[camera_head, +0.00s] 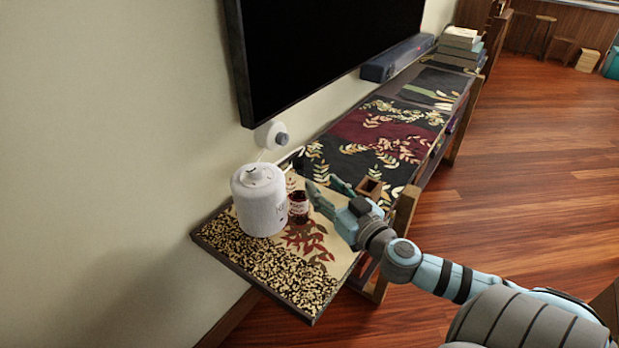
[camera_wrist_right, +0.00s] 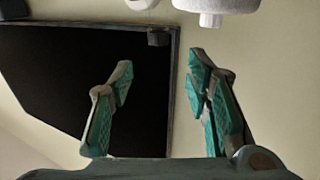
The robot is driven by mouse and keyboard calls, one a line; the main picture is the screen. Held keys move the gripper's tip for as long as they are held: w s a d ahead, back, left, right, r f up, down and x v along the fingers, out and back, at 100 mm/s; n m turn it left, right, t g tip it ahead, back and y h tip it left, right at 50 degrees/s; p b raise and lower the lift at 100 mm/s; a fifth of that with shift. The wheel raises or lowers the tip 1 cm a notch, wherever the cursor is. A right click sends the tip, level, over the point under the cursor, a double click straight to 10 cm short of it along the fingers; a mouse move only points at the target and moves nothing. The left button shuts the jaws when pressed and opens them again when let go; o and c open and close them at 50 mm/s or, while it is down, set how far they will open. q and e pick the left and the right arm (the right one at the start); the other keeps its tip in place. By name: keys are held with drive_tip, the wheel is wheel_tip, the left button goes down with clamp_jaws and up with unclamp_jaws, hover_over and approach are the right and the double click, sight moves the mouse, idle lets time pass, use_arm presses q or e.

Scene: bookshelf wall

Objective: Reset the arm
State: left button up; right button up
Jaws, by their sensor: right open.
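My right gripper (camera_head: 322,190) reaches in from the lower right of the head view, above the patterned shelf top, beside a small dark red jar (camera_head: 298,207). In the right wrist view its two fingers (camera_wrist_right: 160,90) stand well apart with nothing between them. The right arm (camera_head: 440,275) stretches from the lower right corner towards the shelf. My left gripper shows in neither view.
A white lidded canister (camera_head: 261,200) stands on the near end of the long low shelf (camera_head: 265,275), left of the jar. A small brown box (camera_head: 370,188) sits close behind the gripper. A black screen (camera_head: 320,50) hangs above.

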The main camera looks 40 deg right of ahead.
drive_tip(key=s+a+f+m+g+h, duration=0.25)
drive_tip(key=s+f+g, duration=0.65)
drive_tip(key=s+f, duration=0.45)
drive_tip(key=s+a+f+n+g+y, duration=0.45)
drive_tip(key=s+a+f, duration=0.35)
drive_tip(key=s+a, duration=0.25)
wheel_tip(320, 180, down, 17)
drive_tip(key=s+d+g+h+p, duration=0.1)
drive_tip(key=s+d+g+p, duration=0.1)
drive_tip(key=p, duration=0.3)
drive_tip(key=s+f+p, duration=0.1)
drive_tip(key=s+f, duration=0.2)
drive_tip(key=s, duration=0.3)
drive_tip(key=s+f+g+p, duration=0.1)
drive_tip(key=s+f+p, duration=0.1)
drive_tip(key=s+f, duration=0.2)
drive_tip(key=s, duration=0.3)
drive_tip(key=shift+d, duration=0.15)
drive_tip(key=shift+f, duration=0.1)
